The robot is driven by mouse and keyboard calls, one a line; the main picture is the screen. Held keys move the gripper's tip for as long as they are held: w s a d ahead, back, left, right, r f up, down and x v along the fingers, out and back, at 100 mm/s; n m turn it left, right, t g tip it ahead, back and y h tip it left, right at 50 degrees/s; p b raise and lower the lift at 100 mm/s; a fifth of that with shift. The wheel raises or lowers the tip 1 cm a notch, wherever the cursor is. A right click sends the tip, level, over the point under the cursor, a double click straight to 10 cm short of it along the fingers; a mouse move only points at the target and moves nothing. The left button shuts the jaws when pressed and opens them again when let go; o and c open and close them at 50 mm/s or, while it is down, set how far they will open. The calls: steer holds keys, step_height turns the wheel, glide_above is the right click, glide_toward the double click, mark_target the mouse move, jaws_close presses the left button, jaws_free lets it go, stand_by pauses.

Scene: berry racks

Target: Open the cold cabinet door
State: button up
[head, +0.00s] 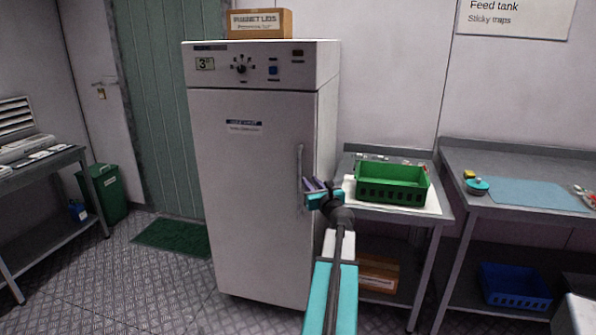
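The cold cabinet (240,200) is a tall white unit in the middle of the head view, with a dial and a small "3°" display on its top panel. Its door (235,165) looks shut. A vertical bar handle (299,170) runs along the door's right edge. My gripper (308,191) is at the lower part of the handle, reaching it from the right. Its purple and teal fingers are small here, and I cannot tell whether they are around the handle or only beside it.
A cardboard box (259,24) sits on top of the cabinet. A green crate (391,184) stands on the table to the right. A green mat (174,238) and a green bin (104,192) are to the left. The floor in front of the cabinet's left side is clear.

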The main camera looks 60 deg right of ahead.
steer(key=p+x, duration=0.1)
steer(key=x, duration=1.2)
stand_by(0.4)
